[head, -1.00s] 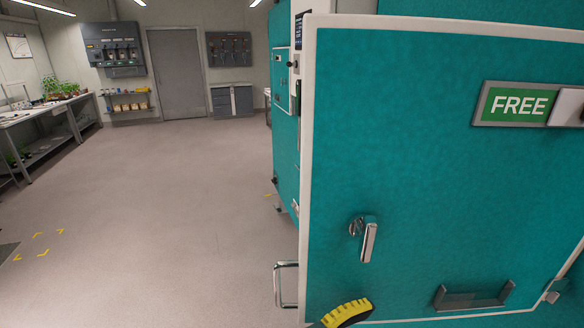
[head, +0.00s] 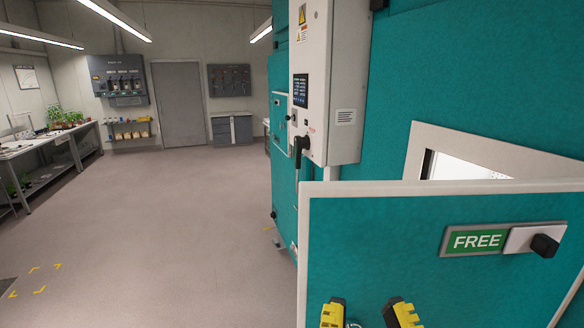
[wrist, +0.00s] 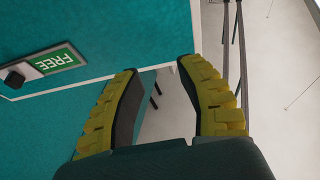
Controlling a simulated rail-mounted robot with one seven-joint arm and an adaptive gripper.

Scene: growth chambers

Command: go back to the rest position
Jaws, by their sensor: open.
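My gripper (head: 368,314) shows at the bottom of the head view as two yellow-ribbed fingers, spread apart in front of the teal chamber door (head: 400,262). In the wrist view my gripper (wrist: 163,100) is open with nothing between its fingers. The door stands open, with a white-edged rim and a green FREE sign (head: 476,241) with a black knob beside it. The sign also shows at the left of the wrist view (wrist: 54,61). The lower door is out of frame in the head view.
A control box (head: 328,85) with a screen and black handle is mounted on the chamber's front. A lit opening (head: 465,168) shows above the door. A bench with plants (head: 45,144) stands far left. The floor (head: 165,220) on the left is clear.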

